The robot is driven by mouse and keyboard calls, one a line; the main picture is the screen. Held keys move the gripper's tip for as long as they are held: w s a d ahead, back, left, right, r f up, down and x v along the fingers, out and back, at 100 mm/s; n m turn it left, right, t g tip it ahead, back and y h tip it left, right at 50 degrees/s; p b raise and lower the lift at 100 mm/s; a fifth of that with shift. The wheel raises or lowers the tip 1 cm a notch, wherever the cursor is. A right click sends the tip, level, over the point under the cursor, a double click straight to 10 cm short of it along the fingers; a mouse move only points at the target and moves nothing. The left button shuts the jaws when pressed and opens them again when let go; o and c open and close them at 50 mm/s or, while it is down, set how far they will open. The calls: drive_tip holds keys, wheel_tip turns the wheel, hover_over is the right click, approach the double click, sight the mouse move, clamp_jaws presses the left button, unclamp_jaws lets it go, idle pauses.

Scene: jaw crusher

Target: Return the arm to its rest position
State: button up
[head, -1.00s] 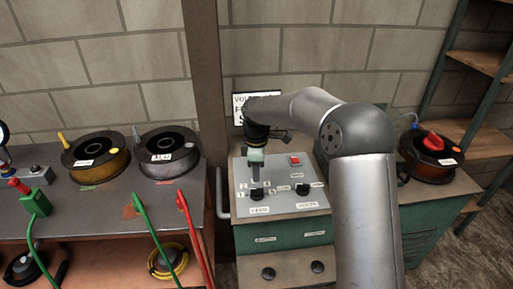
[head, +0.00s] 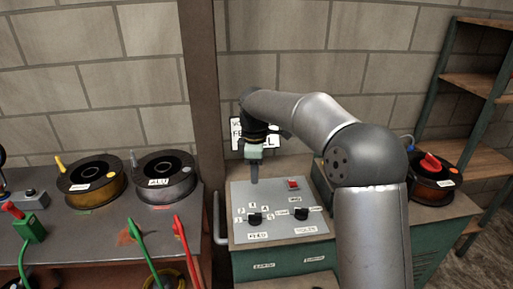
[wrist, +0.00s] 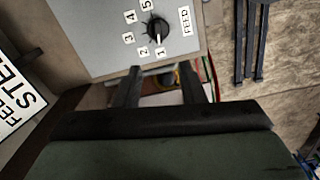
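My gripper (head: 254,180) points down above the grey panel of the green control box (head: 280,260), clear of the knobs. The wrist view shows its two fingers (wrist: 161,88) apart with nothing between them, so it is open. My arm bends over from the right in the head view. The black FEED knob (head: 254,219) stands below the gripper; in the wrist view the FEED knob (wrist: 158,28) has its white mark toward the 1. The VOLTS knob (head: 301,214) sits to its right, below a red switch (head: 293,184).
A yellow spool (head: 95,180) and a grey spool (head: 164,180) stand on the bench at left. Green and red handles (head: 183,245) rise at its front. A dark orange spool (head: 433,178) is at right, before a shelf (head: 475,160). A partly hidden sign (head: 240,134) hangs behind the gripper.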

drive_tip(key=s+d+r+m+h, duration=0.1)
drive_tip(key=s+d+m, duration=0.35)
drive_tip(key=s, duration=0.35)
drive_tip(key=s+d+r+m, duration=0.1)
drive_tip(key=s+d+m, duration=0.35)
drive_tip(key=s, duration=0.35)
drive_tip(key=s+d+f+m, duration=0.3)
drive_tip(key=s+m, duration=0.1)
drive_tip(key=s, duration=0.5)
drive_tip(key=s+d+f+m+y+p, duration=0.1)
drive_tip(key=s+d+f+m, duration=0.2)
drive_tip(key=s, duration=0.6)
drive_tip(key=shift+d+m, duration=0.65)
drive_tip(key=shift+m, duration=0.05)
